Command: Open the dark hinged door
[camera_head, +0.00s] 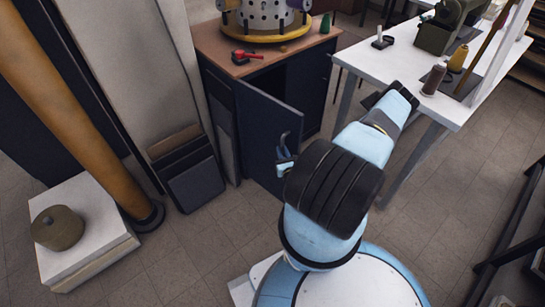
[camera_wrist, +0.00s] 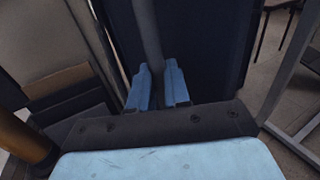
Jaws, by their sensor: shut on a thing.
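The dark hinged door (camera_head: 258,125) of the cabinet stands partly open in the head view, swung outward with a dark gap behind its top edge. My gripper (camera_head: 284,152) is at the door's front, near its free edge. In the wrist view, the blue fingers of my gripper (camera_wrist: 158,88) are on both sides of a grey upright bar (camera_wrist: 148,35), which looks like the door's handle, and are shut on it. The dark panel also shows in the wrist view (camera_wrist: 195,45). My arm hides the lower free edge of the door in the head view.
The cabinet's wooden top (camera_head: 215,45) carries a perforated metal drum (camera_head: 262,18) and a red tool (camera_head: 246,57). A white table (camera_head: 365,62) stands to the right. Leaning boards (camera_head: 185,165) and a white block (camera_head: 85,225) are at left. Tiled floor before the door is partly clear.

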